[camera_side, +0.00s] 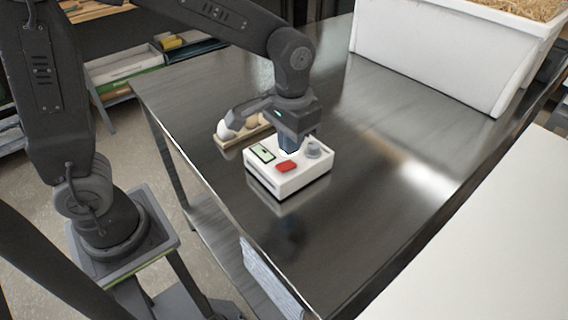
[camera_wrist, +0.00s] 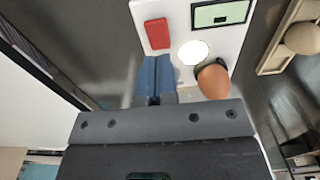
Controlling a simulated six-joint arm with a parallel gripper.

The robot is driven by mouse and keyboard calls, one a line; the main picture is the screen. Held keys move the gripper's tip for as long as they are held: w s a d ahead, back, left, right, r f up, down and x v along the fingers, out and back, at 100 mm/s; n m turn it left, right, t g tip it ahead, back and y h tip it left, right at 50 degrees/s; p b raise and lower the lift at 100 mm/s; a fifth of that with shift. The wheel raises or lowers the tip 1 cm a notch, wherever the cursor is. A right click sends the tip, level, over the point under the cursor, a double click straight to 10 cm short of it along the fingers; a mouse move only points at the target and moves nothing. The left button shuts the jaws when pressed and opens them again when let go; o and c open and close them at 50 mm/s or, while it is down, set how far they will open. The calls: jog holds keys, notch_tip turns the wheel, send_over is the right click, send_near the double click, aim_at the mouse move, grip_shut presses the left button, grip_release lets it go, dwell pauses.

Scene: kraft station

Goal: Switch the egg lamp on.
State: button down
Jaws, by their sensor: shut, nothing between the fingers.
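The egg lamp is a white box (camera_side: 289,185) on the metal table, also seen in the wrist view (camera_wrist: 233,38). A bright white round spot (camera_wrist: 194,52) looks lit in the wrist view. A brown egg (camera_wrist: 213,82) shows beside it with a dark edge around part of it. My gripper (camera_side: 290,149), (camera_wrist: 155,62) is shut and empty, pointing down low over the box, beside the red switch. Whether it touches the top is unclear.
A wooden tray (camera_side: 227,142), (camera_wrist: 272,62) with an egg (camera_wrist: 301,38) lies behind the box. A large white bin (camera_side: 430,60) of straw stands at the back right. The table is clear to the right of the box.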

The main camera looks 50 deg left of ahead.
aim_at(288, 163)
jog(key=shift+r, duration=1.95)
jog(key=shift+s+a+r, duration=0.1)
jog(key=s+a+r+t, duration=0.2)
jog(key=s+a, duration=0.1)
jog(key=s, duration=0.3)
jog(key=s+a+r+t, duration=0.1)
jog(key=s+a+t, duration=0.2)
jog(key=s, duration=0.4)
jog(key=shift+a+r+t, duration=0.3)
jog(key=shift+a+r, duration=0.1)
jog(key=shift+a, duration=0.35)
